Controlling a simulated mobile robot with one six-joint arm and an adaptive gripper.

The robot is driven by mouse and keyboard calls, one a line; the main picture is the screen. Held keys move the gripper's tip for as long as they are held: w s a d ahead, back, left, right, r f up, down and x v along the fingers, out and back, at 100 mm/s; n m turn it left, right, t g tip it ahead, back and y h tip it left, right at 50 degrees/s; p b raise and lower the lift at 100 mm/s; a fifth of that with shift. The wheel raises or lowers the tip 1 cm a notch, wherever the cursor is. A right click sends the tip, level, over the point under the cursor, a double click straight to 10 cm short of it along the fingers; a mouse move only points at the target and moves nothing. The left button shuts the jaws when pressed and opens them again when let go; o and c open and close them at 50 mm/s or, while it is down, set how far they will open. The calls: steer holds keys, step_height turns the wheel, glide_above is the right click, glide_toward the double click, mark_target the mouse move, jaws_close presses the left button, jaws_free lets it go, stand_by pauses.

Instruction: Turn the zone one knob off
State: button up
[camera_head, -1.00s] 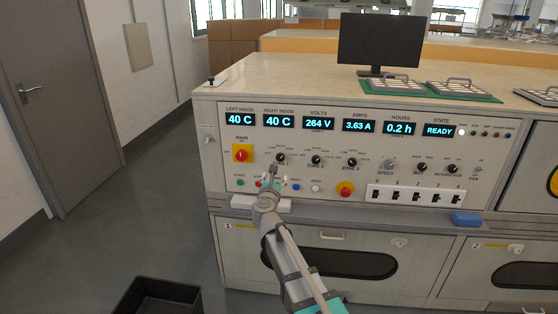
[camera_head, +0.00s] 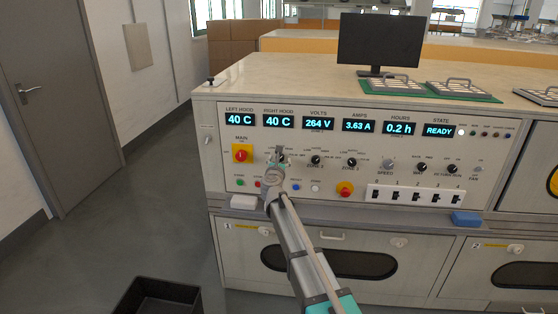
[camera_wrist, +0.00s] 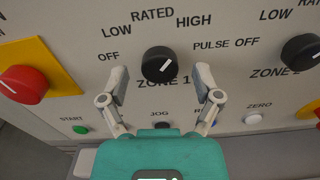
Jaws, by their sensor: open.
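The zone 1 knob (camera_wrist: 159,64) is a round black knob with a white pointer line, seen in the wrist view. Its pointer is tilted up and to the right, toward the side marked HIGH; OFF is printed to its left. My gripper (camera_wrist: 161,80) is open, with one finger on each side of the knob and visible gaps between fingers and knob. In the head view my gripper (camera_head: 277,158) is in front of the panel and largely covers the zone 1 knob.
The zone 2 knob (camera_wrist: 301,52) is to the right and the red main switch (camera_wrist: 22,84) on its yellow plate is to the left. Below are a green start button (camera_wrist: 81,129) and a white zero button (camera_wrist: 253,119). A blue block (camera_head: 466,218) lies on the ledge.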

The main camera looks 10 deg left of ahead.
steer(key=shift+w, duration=0.4)
jaws_close()
